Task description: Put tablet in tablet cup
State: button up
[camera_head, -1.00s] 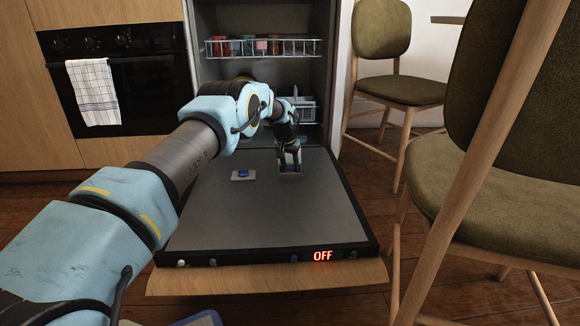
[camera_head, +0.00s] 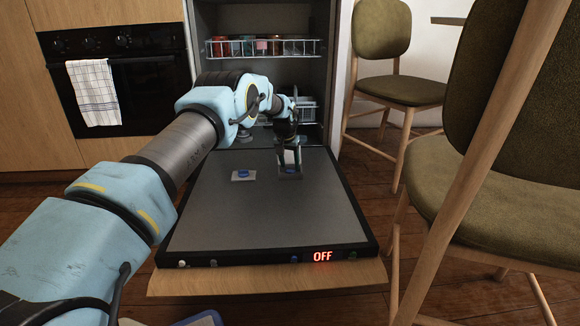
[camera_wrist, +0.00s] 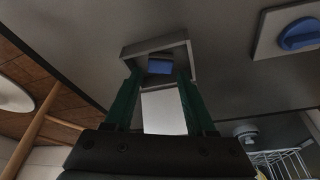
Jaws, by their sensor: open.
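The tablet cup (camera_head: 290,175) is a square grey recess in the open dishwasher door. It also shows in the wrist view, with its pale rim (camera_wrist: 153,45). A small blue block, apparently the tablet (camera_wrist: 160,67), shows inside the rim. My gripper (camera_head: 291,160) points down at the cup and is open. In the wrist view its two green fingers (camera_wrist: 158,78) stand apart, with their tips at the cup's near side. A bright white rectangle lies between the fingers; I cannot tell whether it is part of the tablet. The cup's bottom is hidden.
The dishwasher door (camera_head: 265,220) lies flat, mostly bare, with an OFF display on its front edge. A blue round cap (camera_head: 243,174) sits left of the cup. The upper rack (camera_head: 262,48) holds several cups. Chairs (camera_head: 470,185) stand close on the right.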

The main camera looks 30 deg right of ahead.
jog(key=p+v, duration=0.4)
jog(key=v, duration=0.6)
jog(key=s+a+r+n, duration=0.1)
jog(key=a+r, duration=0.2)
jog(key=a, duration=0.6)
jog(key=s+a+r+n+y, duration=0.15)
jog(key=a+r, duration=0.25)
jog(key=a, duration=0.6)
jog(key=s+a+r+n, duration=0.1)
jog(key=a+r+n, duration=0.15)
jog(key=a, duration=0.65)
jog(key=s+a+r+n, duration=0.2)
jog(key=s+a+n, duration=0.1)
jog(key=s+a, duration=1.9)
jog(key=shift+s+g+y, duration=0.15)
jog(key=shift+g+y, duration=0.15)
jog(key=shift+y, duration=0.15)
notch_tip(320, 180, up, 47)
jog(key=p, duration=4.6)
